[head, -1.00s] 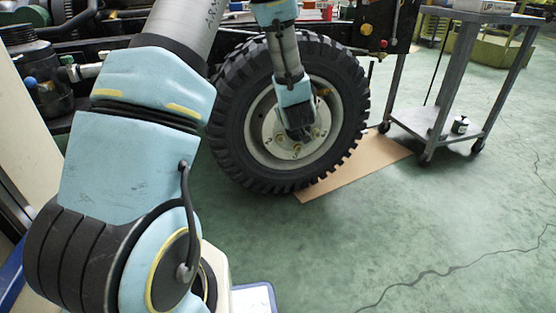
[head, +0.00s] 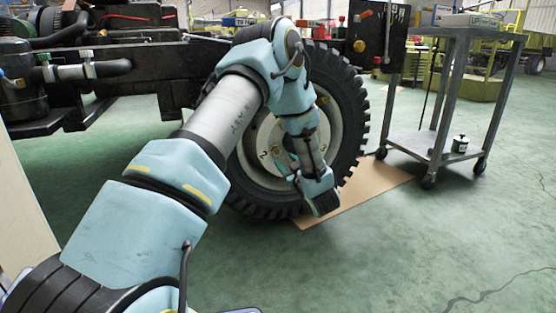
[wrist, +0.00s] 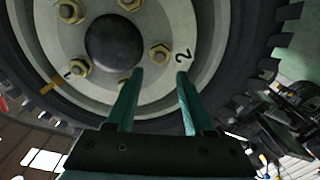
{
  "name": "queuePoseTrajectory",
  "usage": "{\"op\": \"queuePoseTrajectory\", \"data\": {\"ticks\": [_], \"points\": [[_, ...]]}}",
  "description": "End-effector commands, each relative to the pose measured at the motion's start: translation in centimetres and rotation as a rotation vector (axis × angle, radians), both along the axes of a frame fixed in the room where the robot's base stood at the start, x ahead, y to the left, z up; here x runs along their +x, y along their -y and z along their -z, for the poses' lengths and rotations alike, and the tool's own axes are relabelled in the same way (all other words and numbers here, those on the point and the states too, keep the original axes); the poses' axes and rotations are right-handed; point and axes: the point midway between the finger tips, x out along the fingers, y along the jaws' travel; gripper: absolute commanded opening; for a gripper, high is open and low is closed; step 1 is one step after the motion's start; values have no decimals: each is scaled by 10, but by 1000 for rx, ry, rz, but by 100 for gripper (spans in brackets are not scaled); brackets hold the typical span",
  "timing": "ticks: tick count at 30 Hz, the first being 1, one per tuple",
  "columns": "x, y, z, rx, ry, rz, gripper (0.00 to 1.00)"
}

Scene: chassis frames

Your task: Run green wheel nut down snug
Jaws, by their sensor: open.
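The black-tyred wheel (head: 352,105) stands upright on the truck, with a pale rim and a ring of brass-coloured nuts. In the wrist view its dark hub cap (wrist: 113,42) is at upper centre. One nut (wrist: 160,53) sits beside the painted "2", just beyond my fingertips; another nut (wrist: 78,67) is to the left. A lower nut is partly hidden by my left finger. No nut shows clearly as green. My gripper (wrist: 160,74) is open with nothing between its fingers. In the head view my gripper (head: 325,203) is in front of the wheel's lower right; my arm covers much of the wheel.
A brown board (head: 375,185) lies on the floor under the wheel. A grey cart (head: 425,143) stands to the right, with a small dark container (head: 460,145) on its lower shelf. The black truck frame (head: 135,85) extends left.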

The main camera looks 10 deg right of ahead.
Motion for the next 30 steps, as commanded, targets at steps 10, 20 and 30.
{"op": "queuePoseTrajectory", "data": {"ticks": [10,20,30], "points": [[58,-8,3,-2,2,-2,52],[72,-10,0,1,-1,1,52],[71,-10,0,1,-1,1,30]]}}
